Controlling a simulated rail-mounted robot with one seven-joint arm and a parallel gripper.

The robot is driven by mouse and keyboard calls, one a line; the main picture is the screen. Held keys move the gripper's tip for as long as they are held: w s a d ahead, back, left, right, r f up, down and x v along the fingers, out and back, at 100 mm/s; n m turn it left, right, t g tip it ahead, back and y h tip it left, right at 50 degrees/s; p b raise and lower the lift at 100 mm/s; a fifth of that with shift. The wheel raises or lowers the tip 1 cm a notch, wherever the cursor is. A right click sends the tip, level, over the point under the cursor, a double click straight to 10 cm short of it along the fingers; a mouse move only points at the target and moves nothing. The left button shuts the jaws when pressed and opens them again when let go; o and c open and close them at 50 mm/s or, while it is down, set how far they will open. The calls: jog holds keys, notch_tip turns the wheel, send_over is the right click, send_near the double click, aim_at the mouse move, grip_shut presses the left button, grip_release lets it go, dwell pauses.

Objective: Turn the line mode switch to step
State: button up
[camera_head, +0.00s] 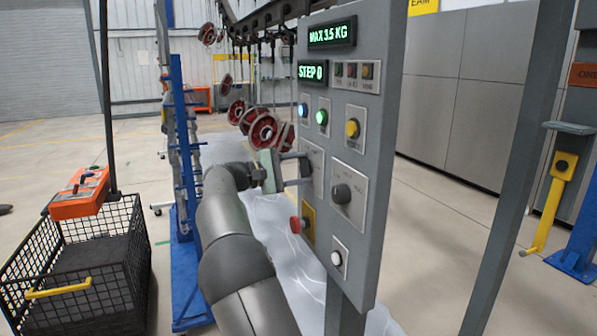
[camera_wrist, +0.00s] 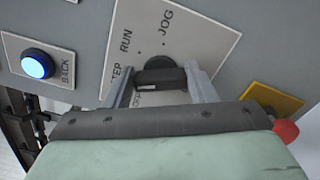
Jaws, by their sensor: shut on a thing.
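The line mode switch is a dark knob (camera_wrist: 158,70) on a pale plate with the labels RUN, JOG, a partly cut-off "TEP" and a partly hidden OFF. My gripper (camera_wrist: 160,84) is shut on the knob, one finger on each side. I cannot tell which label the knob points to. In the head view my gripper (camera_head: 298,166) reaches the left part of the grey control panel (camera_head: 385,130) and hides most of the knob. The panel's lower display (camera_head: 312,71) reads STEP 0.
Near the switch are a lit blue BACK button (camera_wrist: 38,65), a red mushroom button (camera_head: 296,224), another black knob (camera_head: 342,193), a lit green button (camera_head: 321,118) and a yellow one (camera_head: 352,128). A black wire basket (camera_head: 140,262) stands left of my arm. Red wheels (camera_head: 264,131) hang behind.

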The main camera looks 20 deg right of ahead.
dwell(0.4)
jog(key=o, duration=1)
jog(key=shift+a, duration=0.1)
jog(key=a, duration=1.7)
jog(key=shift+w+a, duration=0.1)
jog(key=shift+w, duration=0.3)
